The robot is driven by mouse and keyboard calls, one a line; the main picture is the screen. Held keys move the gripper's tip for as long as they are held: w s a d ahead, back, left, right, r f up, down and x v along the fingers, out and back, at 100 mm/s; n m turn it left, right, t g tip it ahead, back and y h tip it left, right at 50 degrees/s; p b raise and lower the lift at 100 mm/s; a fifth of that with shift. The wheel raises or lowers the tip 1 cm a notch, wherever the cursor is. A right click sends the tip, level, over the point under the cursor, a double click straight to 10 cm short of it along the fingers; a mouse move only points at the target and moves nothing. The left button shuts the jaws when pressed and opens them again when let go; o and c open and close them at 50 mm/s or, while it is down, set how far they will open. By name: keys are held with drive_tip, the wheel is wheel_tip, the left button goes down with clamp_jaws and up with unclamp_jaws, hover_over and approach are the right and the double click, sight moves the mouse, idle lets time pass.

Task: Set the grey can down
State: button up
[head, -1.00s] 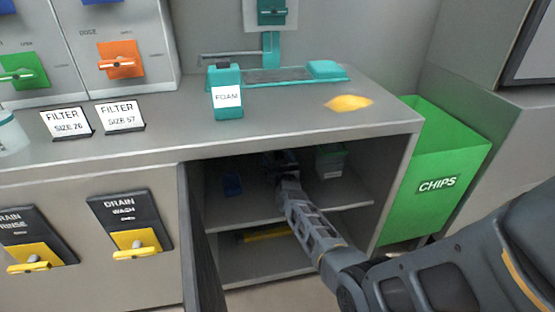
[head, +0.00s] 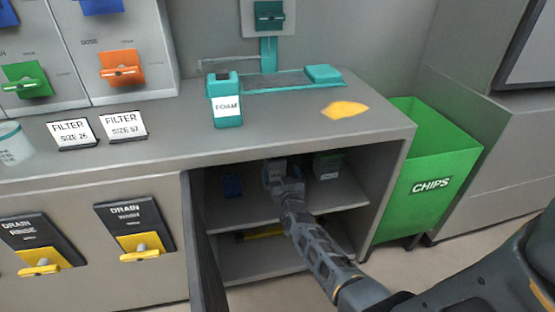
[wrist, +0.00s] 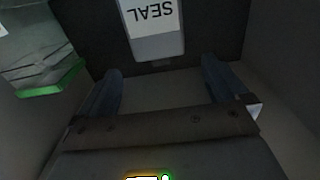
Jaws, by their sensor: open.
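A grey can with a white SEAL label (wrist: 153,40) stands inside the open cupboard, at the top of the wrist view. Its label reads upside down there. My gripper (wrist: 160,85) is open, its two dark fingers spread apart below the can in the picture with empty space between them. In the head view my gripper (head: 273,168) reaches into the cupboard's upper shelf (head: 235,212). The can is not clearly visible in the head view, hidden by my arm or the shade.
A clear container with a green base (wrist: 50,88) stands left of my gripper in the wrist view. The countertop (head: 290,130) is above my arm; the open door (head: 200,250) is left. A green CHIPS bin (head: 425,170) stands right.

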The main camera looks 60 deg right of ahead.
drive_tip(key=shift+p+v, duration=0.45)
drive_tip(key=shift+v, duration=1.55)
drive_tip(key=s+a+r+n+t+y, duration=0.2)
drive_tip(key=s+a+n+y, duration=0.15)
drive_tip(key=s+a, duration=0.6)
drive_tip(key=s+a+r+n+t+y, duration=0.25)
drive_tip(key=s+a+y, duration=0.2)
drive_tip(key=a, duration=0.95)
drive_tip(key=s+a+r+n+g+y, duration=0.1)
drive_tip(key=s+a+r+n+y, duration=0.2)
drive_tip(key=s+a+r, duration=1.1)
wheel_tip(320, 180, up, 3)
drive_tip(key=y, duration=0.2)
drive_tip(key=shift+s+r+n+y, duration=0.15)
drive_tip(key=shift+s+n+y, duration=0.15)
drive_tip(key=shift+s+n, duration=0.1)
